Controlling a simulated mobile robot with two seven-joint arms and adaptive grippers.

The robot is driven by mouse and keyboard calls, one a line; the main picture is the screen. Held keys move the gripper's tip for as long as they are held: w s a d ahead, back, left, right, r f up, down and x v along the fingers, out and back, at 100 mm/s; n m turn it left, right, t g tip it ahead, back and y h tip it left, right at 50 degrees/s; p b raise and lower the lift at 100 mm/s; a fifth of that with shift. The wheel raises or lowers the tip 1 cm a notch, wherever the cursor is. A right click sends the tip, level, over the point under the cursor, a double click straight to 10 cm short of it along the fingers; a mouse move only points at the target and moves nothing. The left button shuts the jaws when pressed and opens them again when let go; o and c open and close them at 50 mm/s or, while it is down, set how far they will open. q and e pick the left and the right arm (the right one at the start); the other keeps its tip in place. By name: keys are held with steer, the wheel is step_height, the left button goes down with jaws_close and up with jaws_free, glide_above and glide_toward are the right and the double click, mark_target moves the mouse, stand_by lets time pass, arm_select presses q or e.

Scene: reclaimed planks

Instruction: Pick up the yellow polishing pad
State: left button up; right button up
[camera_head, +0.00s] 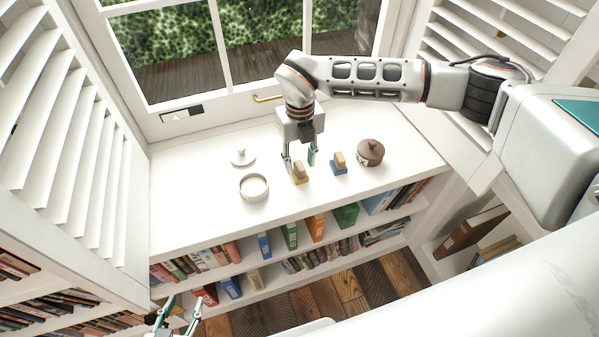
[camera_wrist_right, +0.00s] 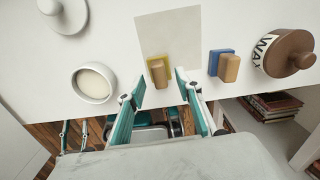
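The yellow polishing pad (camera_head: 300,179) has a wooden block handle and rests on the white shelf top. In the right wrist view the pad (camera_wrist_right: 158,72) lies just beyond the fingertips, roughly between their lines. My right gripper (camera_head: 299,162) points down over the pad, open, with nothing between its fingers; they also show in the wrist view (camera_wrist_right: 160,86). Whether a finger touches the pad, I cannot tell. My left gripper (camera_head: 184,307) is open and empty, low at the left, in front of the shelf.
A blue pad (camera_head: 339,167) with a wooden handle stands right of the yellow one. Beyond it is a brown lidded wax pot (camera_head: 371,152). A white round dish (camera_head: 254,187) and a white lid (camera_head: 243,157) lie to the left. The window (camera_head: 230,50) rises behind.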

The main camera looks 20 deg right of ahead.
mark_target(299, 166)
step_height(299, 166, down, 3)
steer(key=shift+r, duration=0.2)
jaws_close()
steer(key=shift+r, duration=0.1)
step_height(299, 166, up, 20)
steer(key=p, duration=0.1)
stand_by(0.5)
steer(key=c, duration=0.9)
jaws_free()
jaws_close()
